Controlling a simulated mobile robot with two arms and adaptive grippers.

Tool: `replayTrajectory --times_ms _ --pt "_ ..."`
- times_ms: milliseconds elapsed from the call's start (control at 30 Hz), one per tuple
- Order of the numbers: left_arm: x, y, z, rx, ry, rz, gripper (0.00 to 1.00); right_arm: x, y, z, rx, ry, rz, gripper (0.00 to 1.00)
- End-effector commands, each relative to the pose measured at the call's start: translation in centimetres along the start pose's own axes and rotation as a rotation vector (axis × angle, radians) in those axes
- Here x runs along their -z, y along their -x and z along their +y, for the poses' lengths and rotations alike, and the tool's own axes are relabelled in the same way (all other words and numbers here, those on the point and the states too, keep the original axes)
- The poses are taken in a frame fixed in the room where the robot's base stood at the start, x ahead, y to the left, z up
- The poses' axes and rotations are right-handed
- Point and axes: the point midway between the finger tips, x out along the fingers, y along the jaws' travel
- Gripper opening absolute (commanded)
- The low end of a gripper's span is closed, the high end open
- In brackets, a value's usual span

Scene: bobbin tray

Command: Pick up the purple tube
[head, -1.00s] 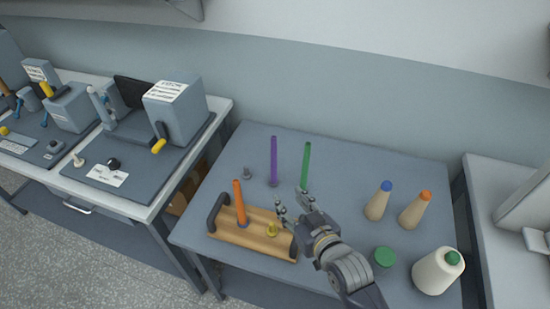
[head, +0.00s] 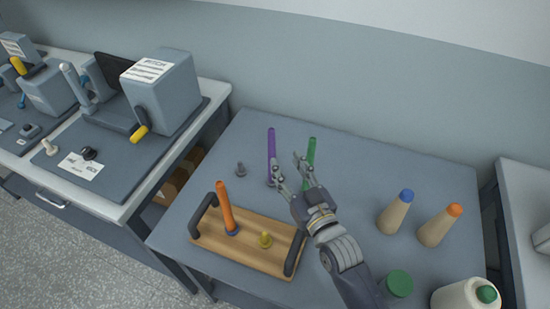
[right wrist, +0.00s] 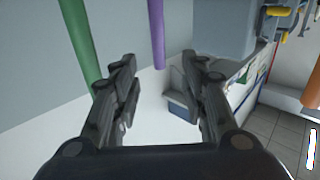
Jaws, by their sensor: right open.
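The purple tube (head: 271,143) stands upright near the back of the grey table. It also shows in the right wrist view (right wrist: 157,32), ahead of and between the fingers. My right gripper (head: 289,168) is open and empty, in front of and slightly right of the purple tube; its fingertips hide part of the tube's base. In the right wrist view the two fingers (right wrist: 160,80) are spread apart with nothing between them. A green tube (head: 311,150) stands just right of the purple tube, beside the right fingertip. My left gripper is not in view.
A small grey peg (head: 241,169) stands left of the purple tube. Cones with blue (head: 397,215) and orange (head: 440,228) tops stand at right.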

Motion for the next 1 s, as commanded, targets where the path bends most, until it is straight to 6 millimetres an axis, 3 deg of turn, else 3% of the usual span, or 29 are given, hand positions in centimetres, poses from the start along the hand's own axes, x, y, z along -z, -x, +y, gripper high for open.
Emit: replayTrajectory --times_ms 100,400,667,833,1000 --pt "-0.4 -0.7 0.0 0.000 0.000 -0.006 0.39 -0.7 -0.3 0.0 0.000 0.000 0.002 0.40" --pt "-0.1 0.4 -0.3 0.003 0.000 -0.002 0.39 -0.4 -4.6 0.0 -0.001 0.000 0.001 0.40" --pt "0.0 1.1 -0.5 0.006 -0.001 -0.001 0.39 0.0 -6.5 -0.1 0.000 -0.001 0.001 0.40" --pt "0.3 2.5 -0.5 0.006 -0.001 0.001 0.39 0.9 -8.9 -0.2 0.000 -0.001 0.001 0.40" --pt "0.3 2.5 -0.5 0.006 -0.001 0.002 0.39 0.5 -10.5 -0.1 -0.001 0.000 0.000 0.40"
